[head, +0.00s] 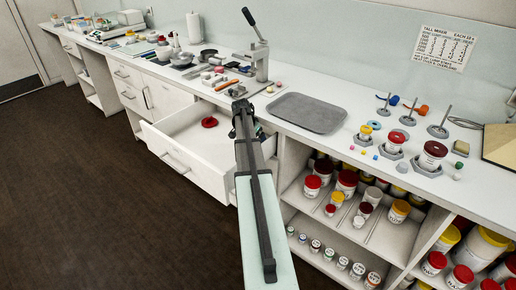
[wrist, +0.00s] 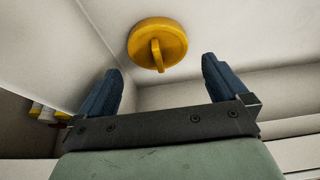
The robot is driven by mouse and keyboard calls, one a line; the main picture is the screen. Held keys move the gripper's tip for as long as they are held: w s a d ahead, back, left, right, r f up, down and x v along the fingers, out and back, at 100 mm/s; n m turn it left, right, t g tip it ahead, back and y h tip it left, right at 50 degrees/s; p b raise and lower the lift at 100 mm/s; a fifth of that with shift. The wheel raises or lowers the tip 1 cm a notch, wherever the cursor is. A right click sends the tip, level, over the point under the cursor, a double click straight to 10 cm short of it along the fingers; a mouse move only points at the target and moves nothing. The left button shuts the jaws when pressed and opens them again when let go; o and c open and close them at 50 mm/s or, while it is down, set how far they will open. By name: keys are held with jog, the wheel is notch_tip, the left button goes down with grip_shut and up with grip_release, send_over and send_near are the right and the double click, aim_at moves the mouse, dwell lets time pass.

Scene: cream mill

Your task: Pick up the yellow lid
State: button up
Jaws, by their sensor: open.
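The yellow lid (wrist: 176,35) is round with an upright tab handle. In the wrist view it lies at top centre, on the pale floor of what looks like the open drawer (head: 168,130). My gripper (wrist: 161,75) is open and empty, its two dark blue fingers spread apart. The lid lies ahead of the fingertips, between them in the picture, with a gap that I cannot measure. In the head view my gripper (head: 243,108) is over the right end of the drawer, and the yellow lid cannot be made out there, probably hidden by my arm.
A red lid (head: 209,122) lies in the same drawer, left of my gripper. The drawer walls stand close by. A grey tray (head: 306,113) and a lever press (head: 260,60) are on the counter above. Shelves of jars (head: 347,182) stand to the right.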

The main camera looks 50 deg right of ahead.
jog(key=shift+x, duration=2.6)
jog(key=shift+s, duration=0.1)
jog(key=c, duration=0.7)
jog(key=shift+r, duration=0.1)
jog(key=shift+c, duration=0.2)
